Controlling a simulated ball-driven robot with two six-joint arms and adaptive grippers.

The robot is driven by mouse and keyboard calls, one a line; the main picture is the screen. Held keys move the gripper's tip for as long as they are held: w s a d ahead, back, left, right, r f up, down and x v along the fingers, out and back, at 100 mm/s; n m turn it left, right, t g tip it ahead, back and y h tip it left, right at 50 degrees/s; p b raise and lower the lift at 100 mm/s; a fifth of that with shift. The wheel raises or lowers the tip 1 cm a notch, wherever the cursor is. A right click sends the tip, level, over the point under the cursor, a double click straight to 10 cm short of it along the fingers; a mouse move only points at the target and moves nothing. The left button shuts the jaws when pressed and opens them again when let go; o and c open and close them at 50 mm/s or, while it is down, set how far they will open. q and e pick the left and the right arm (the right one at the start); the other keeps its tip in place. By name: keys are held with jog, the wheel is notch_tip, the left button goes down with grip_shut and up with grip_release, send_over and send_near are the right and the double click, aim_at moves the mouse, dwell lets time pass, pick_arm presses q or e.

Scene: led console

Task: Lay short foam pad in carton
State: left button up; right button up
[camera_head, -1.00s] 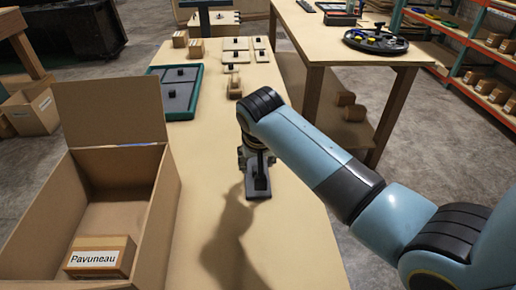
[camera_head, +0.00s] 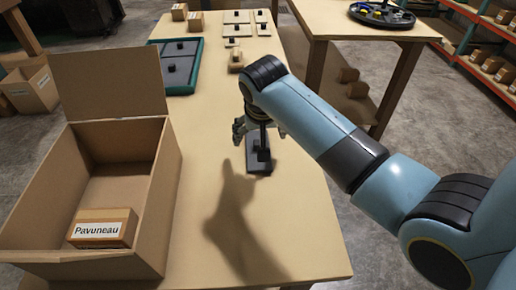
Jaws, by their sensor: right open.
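The open cardboard carton (camera_head: 152,215) stands at the left on the table, its back flap upright. A small brown box labelled Pavuneau (camera_head: 103,228) sits inside it. A small dark flat pad with an upright black grip (camera_head: 258,163), which looks like the short foam pad, lies on the table right of the carton. My right gripper (camera_head: 259,133) is directly above it, pointing down, with its fingers spread on either side of the grip. Whether the fingers touch it, I cannot tell. My left gripper is not in view.
The table between carton and dark pad is clear.

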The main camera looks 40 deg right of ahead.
aim_at(258, 142)
jog(key=x, duration=0.5)
jog(key=shift+a+f, duration=0.2)
jog(key=shift+f, duration=0.1)
jog(key=c, duration=1.3)
jog(key=shift+o, duration=0.2)
jog(key=shift+r, duration=0.2)
